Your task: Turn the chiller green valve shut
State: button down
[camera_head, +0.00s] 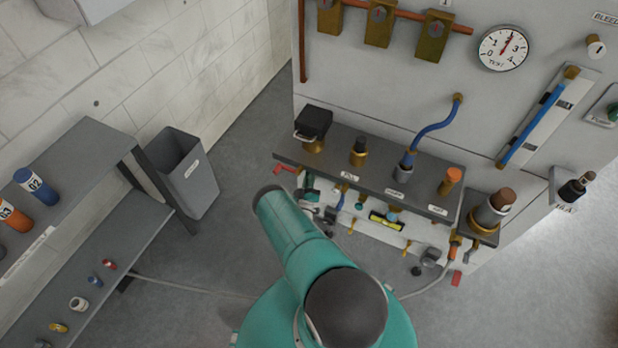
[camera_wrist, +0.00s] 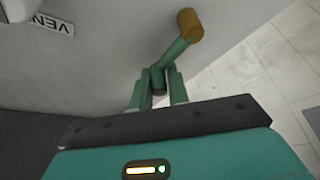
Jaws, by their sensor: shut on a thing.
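The green valve lever (camera_wrist: 174,50) shows in the wrist view, running down and left from a brass fitting (camera_wrist: 190,25) on a pale panel. My gripper (camera_wrist: 157,88) is at the lower end of this lever, with its two fingers on either side of it, shut on it. The fingers hide the lever's tip. In the head view, my arm reaches toward the low front of the panel, and the end of it is partly hidden among small fittings under the grey shelf (camera_head: 350,166). I cannot make out the grip clearly there.
A gauge (camera_head: 503,48), a blue hose (camera_head: 437,126) and several brass fittings are on the panel. A partly cut-off label (camera_wrist: 45,21) is in the wrist view. A grey bin (camera_head: 182,175) and a bench (camera_head: 78,160) stand left. A cable (camera_head: 190,288) crosses the floor.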

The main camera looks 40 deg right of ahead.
jog(key=shift+s+d+f, duration=0.15)
jog(key=shift+s+f, duration=0.1)
jog(key=shift+s, duration=0.2)
jog(key=c, duration=1.5)
grip_release()
jog(key=shift+o, duration=0.6)
jog(key=shift+w, duration=0.15)
jog(key=shift+a, duration=0.2)
